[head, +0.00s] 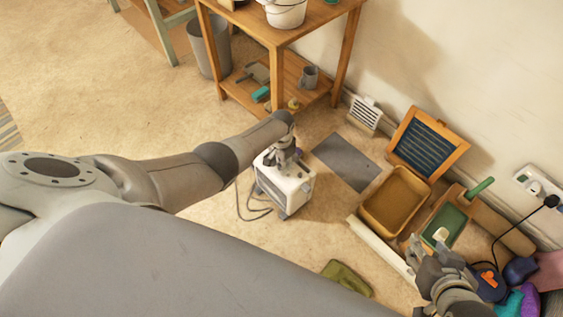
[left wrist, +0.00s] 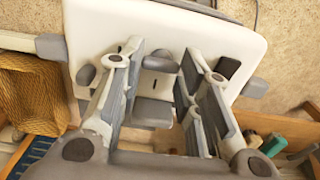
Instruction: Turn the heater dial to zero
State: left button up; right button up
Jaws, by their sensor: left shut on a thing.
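The heater (head: 286,186) is a small white box with grey corner feet, standing on the floor in the middle of the head view. Its white top fills much of the left wrist view (left wrist: 95,25). My left gripper (head: 285,157) reaches down onto the top of the heater. The dial's markings cannot be read. My right gripper (head: 434,250) is at the lower right, its fingers apart and empty, near a green tray.
A wooden shelf table (head: 282,36) stands behind the heater. To the right are a grey mat (head: 346,161), a wooden box (head: 364,212), a green tray (head: 462,221) and a wall socket (head: 534,186) with a cable. Carpet at left is clear.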

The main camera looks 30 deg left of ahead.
pick_arm(q)
jog(key=o, duration=1)
jog(key=shift+r, duration=6)
